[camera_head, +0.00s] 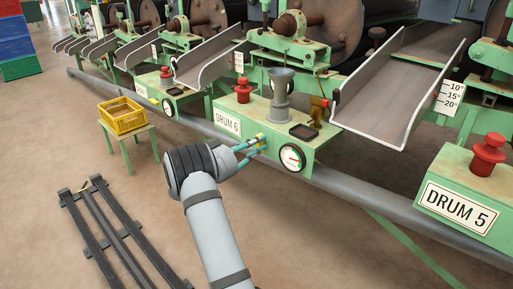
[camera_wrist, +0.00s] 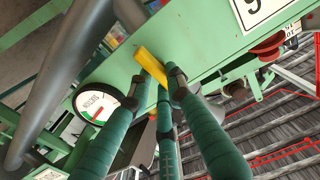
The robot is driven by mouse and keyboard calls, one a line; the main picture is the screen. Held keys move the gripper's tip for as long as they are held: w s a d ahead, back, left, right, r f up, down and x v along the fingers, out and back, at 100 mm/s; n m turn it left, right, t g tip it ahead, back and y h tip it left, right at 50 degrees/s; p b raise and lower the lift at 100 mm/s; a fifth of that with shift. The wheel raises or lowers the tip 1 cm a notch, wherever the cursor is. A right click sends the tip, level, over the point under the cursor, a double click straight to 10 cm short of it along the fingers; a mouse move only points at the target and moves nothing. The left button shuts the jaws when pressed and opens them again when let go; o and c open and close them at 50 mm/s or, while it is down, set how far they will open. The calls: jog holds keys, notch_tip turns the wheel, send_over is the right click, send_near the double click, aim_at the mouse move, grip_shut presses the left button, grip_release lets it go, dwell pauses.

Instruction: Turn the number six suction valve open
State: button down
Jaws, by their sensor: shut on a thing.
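The green drum 6 box with its DRUM 6 label (camera_head: 227,122) stands in the middle of the head view. A yellow suction valve handle (camera_wrist: 151,65) sticks out from its front face. The round suction gauge (camera_head: 291,158) is beside it; in the wrist view the gauge (camera_wrist: 97,104) appears upside down. My gripper (camera_head: 252,146), with teal fingers, reaches the box front. In the wrist view my gripper (camera_wrist: 165,85) is shut on the yellow handle, fingertips on both sides of it. The fingers hide part of the handle and its stem.
A grey pipe (camera_head: 330,180) runs below the boxes. The drum 6 box carries a red knob (camera_head: 243,91) and a grey funnel (camera_head: 281,92) on top. A yellow crate (camera_head: 123,116) sits on a green stool at left. Black rails lie on the floor; open floor is lower right.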

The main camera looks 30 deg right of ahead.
jog(key=c, duration=1.7)
grip_release()
jog(key=shift+o, duration=0.6)
jog(key=v, duration=1.2)
jog(key=w+d+n+p, duration=0.1)
jog(key=w+d, duration=0.3)
jog(key=d, duration=0.7)
jog(key=shift+d+n+p, duration=0.25)
jog(key=shift+n+p, duration=0.15)
